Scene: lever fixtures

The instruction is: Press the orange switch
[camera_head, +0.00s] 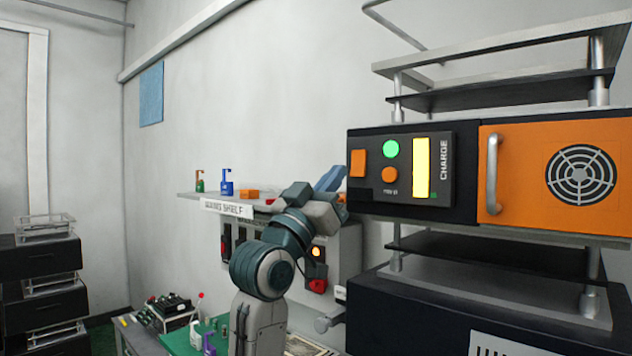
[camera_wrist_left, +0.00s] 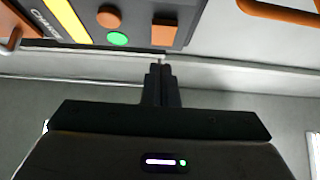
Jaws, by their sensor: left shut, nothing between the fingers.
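The orange switch (camera_head: 358,163) is a square block at the left end of a dark control panel (camera_head: 452,192). The same panel carries a round orange button (camera_head: 389,174), a round green light (camera_head: 391,148) and a yellow bar marked CHARGE (camera_head: 421,167). My left gripper (camera_head: 338,192) is beside the panel's left edge, partly hidden by its own wrist. In the left wrist view the gripper (camera_wrist_left: 162,70) is shut and empty, its tips in line with the square orange switch (camera_wrist_left: 165,33) and visibly apart from it in the picture. My right gripper is not in view.
An orange door with a vent and a grey handle (camera_head: 493,174) is right of the panel. Metal racks stand above and below. A wall shelf (camera_head: 227,205) with small items is behind my arm. A green mat (camera_head: 188,340) lies at lower left.

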